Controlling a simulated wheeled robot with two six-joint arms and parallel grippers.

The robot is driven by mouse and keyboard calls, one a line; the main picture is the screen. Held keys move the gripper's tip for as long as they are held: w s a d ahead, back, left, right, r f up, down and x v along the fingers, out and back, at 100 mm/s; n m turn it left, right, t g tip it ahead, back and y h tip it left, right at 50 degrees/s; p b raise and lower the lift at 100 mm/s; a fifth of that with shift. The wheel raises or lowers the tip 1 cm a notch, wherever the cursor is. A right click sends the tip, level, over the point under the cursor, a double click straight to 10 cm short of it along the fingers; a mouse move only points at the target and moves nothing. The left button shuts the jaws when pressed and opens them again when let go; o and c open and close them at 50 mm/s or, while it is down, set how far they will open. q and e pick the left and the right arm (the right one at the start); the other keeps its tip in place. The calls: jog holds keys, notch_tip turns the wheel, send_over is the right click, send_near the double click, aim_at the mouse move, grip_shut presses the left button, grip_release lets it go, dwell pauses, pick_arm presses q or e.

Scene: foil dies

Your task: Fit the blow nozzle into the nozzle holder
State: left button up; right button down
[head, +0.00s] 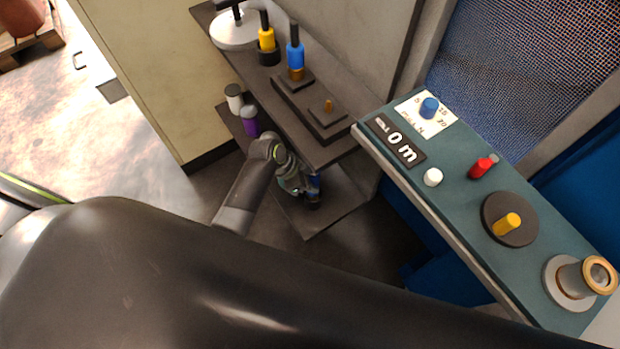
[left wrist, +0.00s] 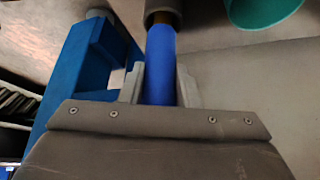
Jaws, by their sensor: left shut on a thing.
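My left gripper (head: 305,190) is low beside the dark shelf unit, over its lower board. It is shut on a blue cylinder, likely the blow nozzle (left wrist: 161,62), which shows between the two fingers in the left wrist view. A brass band and a dark end lie beyond the blue part. In the head view the gripper mostly hides it. A grey cup with a brass rim (head: 585,278) stands on the console at the right, well apart from the gripper; I cannot tell whether it is the nozzle holder. My right gripper is not in view.
The upper shelf (head: 325,155) carries a yellow tool (head: 266,38) and a blue tool (head: 294,55). White (head: 234,98) and purple (head: 250,122) containers stand lower. The teal console (head: 450,205) has several knobs. A green round thing (left wrist: 262,12) is near the held cylinder in the wrist view.

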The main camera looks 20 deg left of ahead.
pick_arm(q)
jog(key=shift+f, duration=0.2)
jog(key=o, duration=1.1)
jog(key=shift+r, duration=0.1)
jog(key=shift+r, duration=0.35)
jog(key=p+v, duration=0.2)
jog(key=v, duration=1)
jog(key=shift+r+p, duration=0.2)
jog(key=shift+p, duration=0.15)
jog(key=shift+f, duration=0.15)
